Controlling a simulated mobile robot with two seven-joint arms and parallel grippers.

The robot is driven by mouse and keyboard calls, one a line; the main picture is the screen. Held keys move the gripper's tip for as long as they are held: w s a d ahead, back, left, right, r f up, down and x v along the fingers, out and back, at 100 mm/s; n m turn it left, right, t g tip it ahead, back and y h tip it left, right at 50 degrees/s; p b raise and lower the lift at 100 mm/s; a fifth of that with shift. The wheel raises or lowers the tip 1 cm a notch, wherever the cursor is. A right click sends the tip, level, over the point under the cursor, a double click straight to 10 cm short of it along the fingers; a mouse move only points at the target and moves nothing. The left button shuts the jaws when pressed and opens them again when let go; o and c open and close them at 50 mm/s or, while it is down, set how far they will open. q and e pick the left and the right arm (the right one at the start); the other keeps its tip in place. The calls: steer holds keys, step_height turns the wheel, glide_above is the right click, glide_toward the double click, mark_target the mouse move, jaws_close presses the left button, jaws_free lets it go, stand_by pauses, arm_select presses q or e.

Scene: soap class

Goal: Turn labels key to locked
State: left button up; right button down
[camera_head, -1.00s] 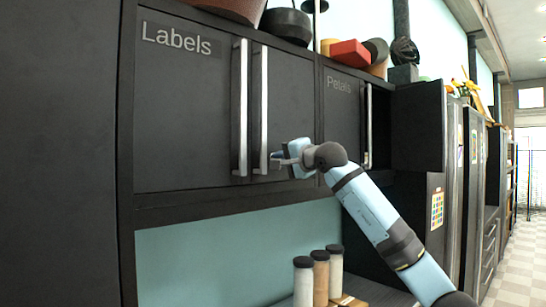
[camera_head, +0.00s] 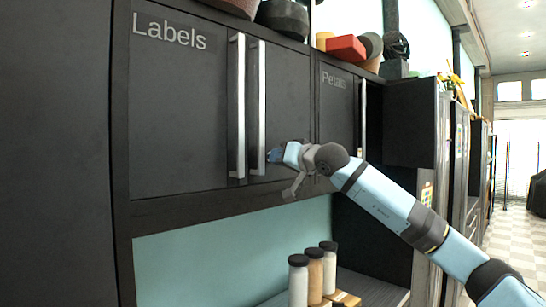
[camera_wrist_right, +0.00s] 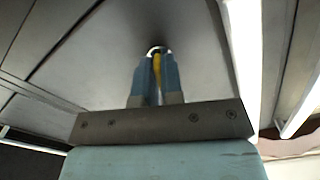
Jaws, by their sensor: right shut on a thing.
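The Labels cabinet (camera_head: 180,110) is a dark cupboard with "Labels" in pale letters on its left door. Its two doors are closed, with two upright silver handles (camera_head: 237,110) side by side. My right gripper (camera_head: 273,156) is at the right door's face, just right of the right handle. In the right wrist view, the blue fingers (camera_wrist_right: 156,72) are shut on a small yellow key (camera_wrist_right: 157,65) against the grey door, with a silvery rounded edge at their tips. The key is mostly hidden by the fingers, and its turn angle cannot be told. My left gripper is not in view.
The Petals cabinet (camera_head: 338,110) adjoins on the right. Pots and a red block (camera_head: 346,48) stand on top. Several dark-lidded jars (camera_head: 315,270) stand below the cabinet. The long silver handle (camera_wrist_right: 244,60) runs close beside the gripper in the wrist view.

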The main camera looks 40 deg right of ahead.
steer(key=shift+n+p, duration=0.35)
steer(key=shift+n, duration=0.45)
steer(key=shift+n+p, duration=0.65)
steer(key=shift+n, duration=0.65)
steer(key=c, duration=1.3)
jaws_free()
steer(key=shift+o, duration=0.2)
steer(key=s+d+b, duration=0.1)
steer(key=s+b, duration=0.4)
steer(key=s, duration=0.8)
steer(key=shift+s, duration=0.4)
